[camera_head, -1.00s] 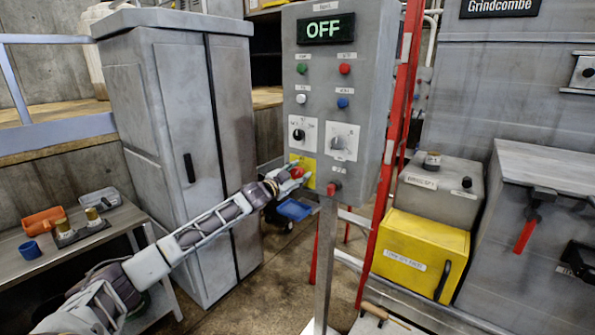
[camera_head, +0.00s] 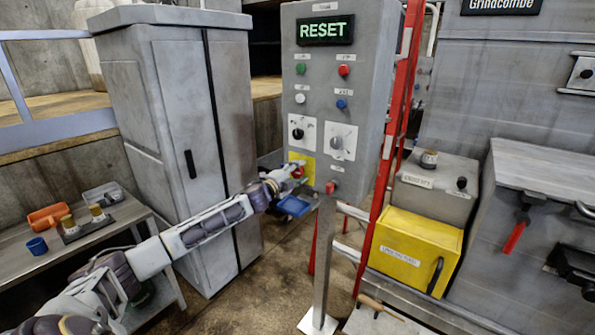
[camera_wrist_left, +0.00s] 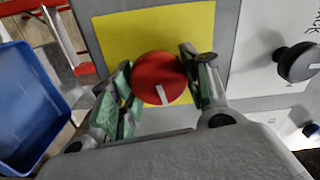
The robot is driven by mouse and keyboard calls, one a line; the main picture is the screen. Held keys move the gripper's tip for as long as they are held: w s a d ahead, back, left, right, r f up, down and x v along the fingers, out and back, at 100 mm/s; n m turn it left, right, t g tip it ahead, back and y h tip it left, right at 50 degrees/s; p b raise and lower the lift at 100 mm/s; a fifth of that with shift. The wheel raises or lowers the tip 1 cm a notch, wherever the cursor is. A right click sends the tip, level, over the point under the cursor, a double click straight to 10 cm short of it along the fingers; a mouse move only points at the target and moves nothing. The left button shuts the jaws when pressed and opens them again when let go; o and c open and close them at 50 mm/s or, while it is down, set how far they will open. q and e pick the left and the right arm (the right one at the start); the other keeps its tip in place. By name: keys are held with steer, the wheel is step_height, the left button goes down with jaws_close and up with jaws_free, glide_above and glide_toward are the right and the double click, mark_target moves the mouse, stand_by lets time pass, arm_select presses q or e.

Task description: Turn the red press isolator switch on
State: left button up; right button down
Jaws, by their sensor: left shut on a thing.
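The red press isolator switch (camera_wrist_left: 160,78) is a round red knob with a pale pointer mark, on a yellow plate (camera_wrist_left: 205,25) in the left wrist view. In the head view the yellow plate (camera_head: 308,160) is at the lower left of the grey control panel (camera_head: 330,100). My left gripper (camera_wrist_left: 160,85) has one finger on each side of the knob and is shut on it. In the head view the left gripper (camera_head: 290,176) partly covers the knob. The panel display (camera_head: 326,30) reads RESET in green. My right gripper is not in view.
Other panel controls are close by: a black rotary knob (camera_head: 298,134), a grey selector (camera_head: 338,143) and a red button (camera_head: 331,188) below. A blue bin (camera_head: 293,206) is behind the gripper. A red ladder-like frame (camera_head: 393,130) stands right of the panel.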

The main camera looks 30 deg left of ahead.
arm_select(q)
steer(key=shift+f+m, duration=0.1)
steer(key=shift+m, duration=0.9)
steer(key=o, duration=1)
steer(key=shift+s, duration=0.2)
steer(key=shift+s+a, duration=0.15)
steer(key=shift+s, duration=1.75)
steer(key=shift+s+a, duration=0.15)
steer(key=shift+s, duration=1.8)
steer(key=shift+s+a, duration=0.15)
steer(key=shift+s, duration=1.75)
steer(key=shift+n, duration=0.3)
